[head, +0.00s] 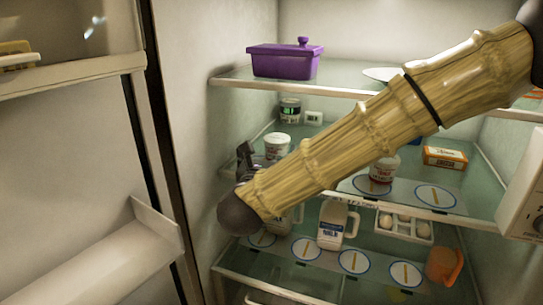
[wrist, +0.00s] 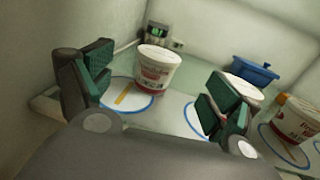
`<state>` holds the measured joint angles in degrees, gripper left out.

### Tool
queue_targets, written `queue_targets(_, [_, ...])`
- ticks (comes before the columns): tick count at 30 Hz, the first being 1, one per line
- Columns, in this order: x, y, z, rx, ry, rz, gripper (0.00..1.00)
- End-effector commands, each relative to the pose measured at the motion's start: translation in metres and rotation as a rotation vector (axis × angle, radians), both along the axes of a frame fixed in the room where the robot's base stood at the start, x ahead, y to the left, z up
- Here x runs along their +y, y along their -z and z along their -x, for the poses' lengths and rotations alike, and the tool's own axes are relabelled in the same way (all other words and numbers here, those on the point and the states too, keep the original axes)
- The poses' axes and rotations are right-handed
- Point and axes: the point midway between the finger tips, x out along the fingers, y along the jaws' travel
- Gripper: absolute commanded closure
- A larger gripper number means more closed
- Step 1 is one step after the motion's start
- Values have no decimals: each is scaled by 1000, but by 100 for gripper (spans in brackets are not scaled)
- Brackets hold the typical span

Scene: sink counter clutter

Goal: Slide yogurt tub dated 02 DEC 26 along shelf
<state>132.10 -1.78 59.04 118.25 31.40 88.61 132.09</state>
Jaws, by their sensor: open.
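A white yogurt tub with a red-printed label (wrist: 156,70) stands upright in the wrist view, between and beyond the two fingers. It is by a blue-ringed disc with a yellow bar (wrist: 118,98). My gripper (wrist: 160,85) is open, with green pads apart and nothing held. In the head view my gripper (head: 246,160) is at the left of the middle shelf, just left of a white tub (head: 277,144). A red-labelled tub (head: 382,172) stands further right. Another tub (wrist: 294,120) shows at the wrist view's right; one more is partly behind the right finger. I cannot read any date.
The left fridge wall (head: 185,120) is close to my gripper. A dark jar (head: 290,108) and small white box (head: 313,118) stand behind. A purple dish (head: 285,61) is on the shelf above; a milk jug (head: 335,225) and eggs (head: 403,223) are below.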

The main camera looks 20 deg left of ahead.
Motion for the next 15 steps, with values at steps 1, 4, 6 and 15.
queue_targets(1, [1, -4, -8, 0, 1, 1, 11])
queue_targets(4, [3, -4, -23, -1, 0, 2, 11])
queue_targets(6, [4, -4, -33, 0, 1, 1, 11])
queue_targets(15, [8, -2, -69, 0, 1, 1, 11])
